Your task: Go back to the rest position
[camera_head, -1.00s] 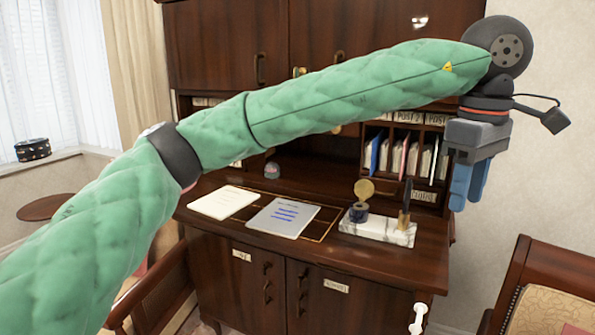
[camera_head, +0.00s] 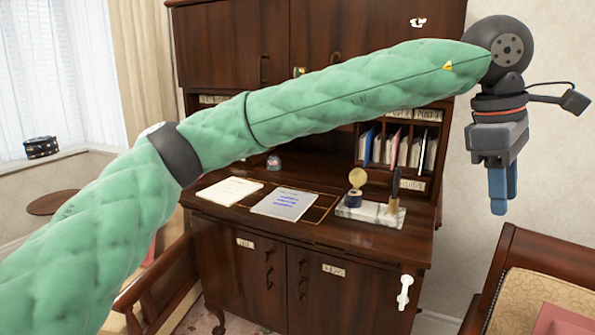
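My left arm in its green quilted sleeve crosses the head view from lower left to upper right. My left gripper (camera_head: 503,192) hangs fingers-down at the far right, in front of the pale wall and right of the desk. Its blue fingers are close together, with nothing seen between them. My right gripper is not in view. The dark wooden desk (camera_head: 340,236) stands behind and below the arm, and the arm hides part of its upper section.
On the desk lie a cream paper (camera_head: 230,191) and a sheet with blue writing (camera_head: 284,204), beside a marble pen stand (camera_head: 370,214). Upright folders (camera_head: 395,148) fill the cubbies. Chairs stand at lower right (camera_head: 555,258) and lower left (camera_head: 160,285). Bare wall surrounds the gripper.

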